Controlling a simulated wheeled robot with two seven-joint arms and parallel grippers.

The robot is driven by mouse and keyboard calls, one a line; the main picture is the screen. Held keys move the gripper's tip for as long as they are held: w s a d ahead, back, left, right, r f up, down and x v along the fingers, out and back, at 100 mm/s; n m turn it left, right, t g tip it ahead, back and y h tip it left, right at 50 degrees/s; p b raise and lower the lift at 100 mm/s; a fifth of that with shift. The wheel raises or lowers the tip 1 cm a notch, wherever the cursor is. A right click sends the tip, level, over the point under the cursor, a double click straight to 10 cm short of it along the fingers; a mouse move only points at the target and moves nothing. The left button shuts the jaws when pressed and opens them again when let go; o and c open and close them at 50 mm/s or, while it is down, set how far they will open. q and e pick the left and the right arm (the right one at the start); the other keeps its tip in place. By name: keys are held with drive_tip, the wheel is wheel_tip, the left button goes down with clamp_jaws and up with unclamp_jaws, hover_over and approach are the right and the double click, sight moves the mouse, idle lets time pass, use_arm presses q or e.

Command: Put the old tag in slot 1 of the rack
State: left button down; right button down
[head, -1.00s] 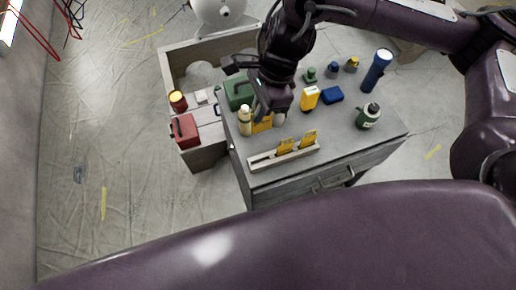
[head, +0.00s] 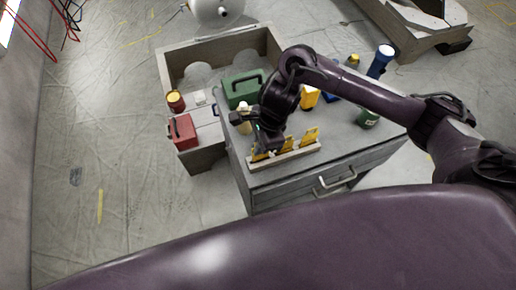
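The rack (head: 290,160) is a pale narrow bar along the front edge of the grey cabinet top. Two yellow tags stand in it, one near the middle (head: 287,145) and one near the right end (head: 309,136). A third yellow tag (head: 259,154) is upright at the rack's left end, under my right gripper (head: 264,146). The gripper points down and appears shut on this tag; its upper part is hidden by the fingers. I cannot tell whether the tag's lower edge is fully seated. My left gripper is not in view.
A cream bottle (head: 243,120) stands close left of the gripper. A green box (head: 242,88), yellow item (head: 309,97), green bottle (head: 368,116) and blue flashlight (head: 380,62) are farther back. A red box (head: 183,131) is on the lower left unit.

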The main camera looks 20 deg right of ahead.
drive_tip(key=shift+f, duration=1.05)
drive_tip(key=shift+f, duration=0.15)
drive_tip(key=c, duration=1.6)
unclamp_jaws()
drive_tip(key=shift+r, duration=0.35)
drive_tip(key=p+v, duration=0.1)
drive_tip(key=v, duration=0.9)
drive_tip(key=shift+d+r, duration=0.1)
drive_tip(key=shift+s+d+r+p, duration=0.1)
drive_tip(key=shift+d+r+p, duration=0.15)
drive_tip(key=shift+r, duration=0.4)
